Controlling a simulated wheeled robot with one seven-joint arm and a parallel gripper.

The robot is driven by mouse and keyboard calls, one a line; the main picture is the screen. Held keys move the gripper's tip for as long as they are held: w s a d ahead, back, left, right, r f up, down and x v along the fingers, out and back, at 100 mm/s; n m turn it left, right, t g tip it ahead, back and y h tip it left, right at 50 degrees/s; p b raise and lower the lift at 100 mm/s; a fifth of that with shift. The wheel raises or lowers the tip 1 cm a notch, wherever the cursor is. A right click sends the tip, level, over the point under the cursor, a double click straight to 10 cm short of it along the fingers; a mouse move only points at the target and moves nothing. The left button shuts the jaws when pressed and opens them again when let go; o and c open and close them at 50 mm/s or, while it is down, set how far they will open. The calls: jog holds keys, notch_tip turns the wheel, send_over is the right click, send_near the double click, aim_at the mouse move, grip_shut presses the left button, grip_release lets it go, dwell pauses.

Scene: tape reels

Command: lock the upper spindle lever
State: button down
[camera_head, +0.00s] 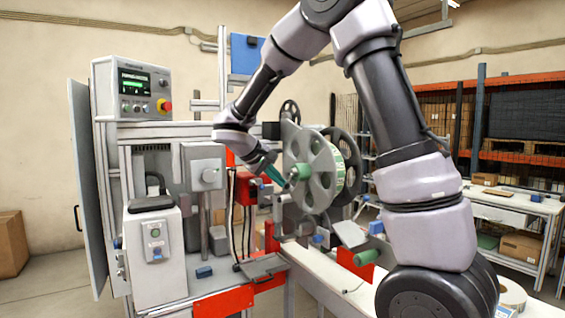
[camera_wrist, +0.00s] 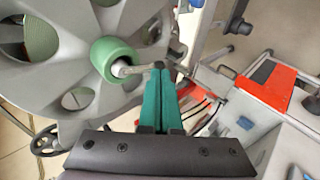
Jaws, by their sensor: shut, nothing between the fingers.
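The upper spindle has a green hub (camera_head: 301,171) at the centre of a grey reel (camera_head: 322,187) with a label roll on it. In the wrist view the green hub (camera_wrist: 112,60) is at the upper left. A small pale metal lever (camera_wrist: 138,69) sticks out from the hub's end and points right, towards my fingers. My gripper (camera_head: 285,184), with teal fingers, reaches in from the left in the head view. In the wrist view its fingers (camera_wrist: 160,72) are together and empty, with their tips at the lever's free end. I cannot tell whether they touch it.
A lower green spindle (camera_head: 365,257) sticks out below the reel. A control box (camera_head: 132,88) with a red button stands at the upper left. Red machine parts (camera_head: 244,188) are close behind my gripper. Shelves and a table (camera_head: 510,203) stand at the right.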

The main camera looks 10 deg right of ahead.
jog(key=h, duration=0.1)
jog(key=f+t+h, duration=0.1)
jog(key=h, duration=0.1)
jog(key=shift+w+d+f, duration=0.1)
jog(key=shift+d+f, duration=0.1)
jog(key=shift+d, duration=0.1)
jog(key=shift+r, duration=0.8)
